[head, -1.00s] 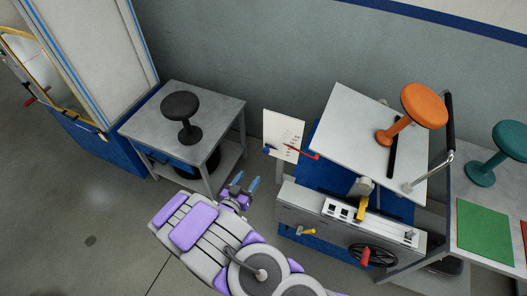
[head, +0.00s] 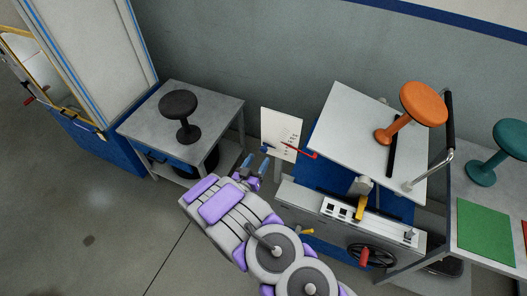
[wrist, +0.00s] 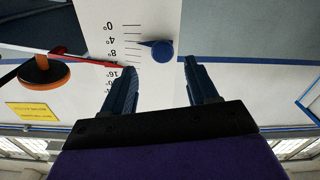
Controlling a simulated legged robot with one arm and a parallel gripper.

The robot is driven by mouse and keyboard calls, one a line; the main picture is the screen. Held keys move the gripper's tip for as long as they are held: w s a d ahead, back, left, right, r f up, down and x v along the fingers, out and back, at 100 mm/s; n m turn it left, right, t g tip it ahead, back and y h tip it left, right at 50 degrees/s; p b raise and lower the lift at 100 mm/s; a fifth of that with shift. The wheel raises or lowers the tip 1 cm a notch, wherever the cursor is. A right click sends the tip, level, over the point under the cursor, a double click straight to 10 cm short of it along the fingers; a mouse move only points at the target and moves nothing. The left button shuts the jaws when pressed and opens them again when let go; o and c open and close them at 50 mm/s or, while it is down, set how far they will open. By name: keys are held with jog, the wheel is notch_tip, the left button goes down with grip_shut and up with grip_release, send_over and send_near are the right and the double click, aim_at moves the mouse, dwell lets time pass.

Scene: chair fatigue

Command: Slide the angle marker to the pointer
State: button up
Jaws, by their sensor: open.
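The angle marker is a blue round knob (wrist: 163,51) with a pointed tip, on the white scale board (wrist: 150,12). In the wrist view, which looks upside down, its tip points at the scale between about 4 and 8. The red pointer (wrist: 84,60) reaches the scale from the left, its tip near a higher number, partly beside a finger. My gripper (wrist: 160,67) is open, and the knob appears between and just beyond its fingertips; contact cannot be told. In the head view my gripper (head: 257,164) is just below the board (head: 281,125) and red pointer (head: 300,151).
A tilted grey platform (head: 345,125) carries an orange stool (head: 423,104) right of the board. A table (head: 218,104) with a black stool (head: 180,106) stands left. Below the platform is a bench with a handwheel (head: 376,256).

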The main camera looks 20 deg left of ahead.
aim_at(262, 151)
jog(key=w, duration=0.5)
jog(key=shift+w+a+f+b, duration=0.2)
jog(key=shift+b, duration=0.15)
jog(key=shift+w+d+r, duration=0.1)
jog(key=shift+w+d, duration=0.1)
jog(key=shift+w, duration=0.25)
jog(key=shift+d, duration=0.15)
jog(key=shift+a, duration=0.2)
jog(key=c, duration=0.5)
grip_shut()
